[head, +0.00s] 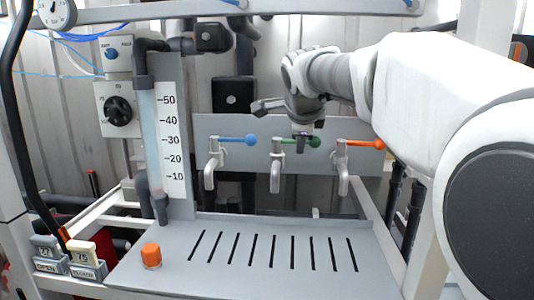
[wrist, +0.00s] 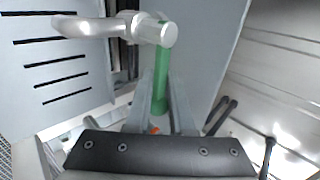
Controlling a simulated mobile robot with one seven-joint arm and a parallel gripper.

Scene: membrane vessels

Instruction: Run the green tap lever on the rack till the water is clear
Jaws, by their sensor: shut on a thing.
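The green tap lever (head: 315,142) is on the middle tap of the rack's grey panel and points to the right. Its white tap body and spout (head: 276,172) hang below it. My gripper (head: 302,142) reaches down from above and is shut on the green lever. In the wrist view the green lever (wrist: 162,72) runs between the two fingers of my gripper (wrist: 161,95), with the tap's white spout (wrist: 92,27) at upper left. No stream of water shows under the spout, and I cannot tell any water's colour.
A blue-lever tap (head: 238,140) is on the left and an orange-lever tap (head: 360,144) on the right, close to the green one. Below is a slotted grey tray (head: 215,262) with an orange knob (head: 151,255). A scaled clear tube (head: 150,130) stands left.

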